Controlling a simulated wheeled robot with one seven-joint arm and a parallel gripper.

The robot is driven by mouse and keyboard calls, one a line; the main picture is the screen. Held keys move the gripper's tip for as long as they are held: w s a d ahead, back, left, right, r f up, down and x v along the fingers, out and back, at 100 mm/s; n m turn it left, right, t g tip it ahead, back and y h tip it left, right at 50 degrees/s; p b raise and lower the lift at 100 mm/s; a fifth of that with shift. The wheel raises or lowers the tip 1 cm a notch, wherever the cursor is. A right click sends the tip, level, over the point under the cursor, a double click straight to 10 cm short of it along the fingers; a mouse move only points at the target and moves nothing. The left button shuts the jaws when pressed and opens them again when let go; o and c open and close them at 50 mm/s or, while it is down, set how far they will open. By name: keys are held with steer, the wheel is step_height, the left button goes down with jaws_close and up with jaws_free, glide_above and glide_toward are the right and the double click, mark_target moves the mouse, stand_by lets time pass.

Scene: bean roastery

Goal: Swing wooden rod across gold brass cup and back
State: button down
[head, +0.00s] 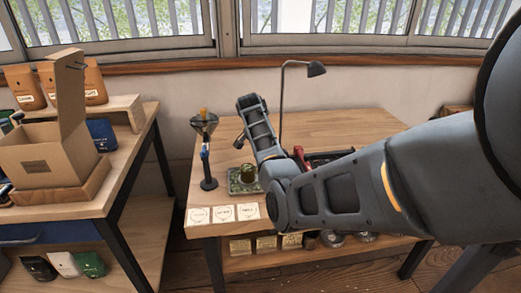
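A small olive-gold cup (248,173) stands on a flat greenish tray (235,186) near the table's left front; it may be the brass cup, but I cannot be sure. Left of it, a dark stand (208,160) holds a dark funnel-shaped cup (204,124) with a small golden-brown piece (204,112) sticking up from it. I cannot make out a wooden rod. My arm reaches in from the right, bends beside the tray and points up behind it. My gripper is not clearly visible; a small dark part (238,141) beside the forearm may belong to it.
Three white cards (222,214) lie along the wooden table's (350,126) front left edge. A desk lamp (283,100) stands behind my arm, and a red object (299,154) is partly hidden by it. A side table at left holds an open cardboard box (45,150).

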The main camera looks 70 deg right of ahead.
steer(key=shift+s+d, duration=0.15)
steer(key=shift+s, duration=0.05)
stand_by(0.3)
steer(key=c, duration=1)
jaws_free()
steer(key=shift+v, duration=3.9)
steer(key=shift+w, duration=0.1)
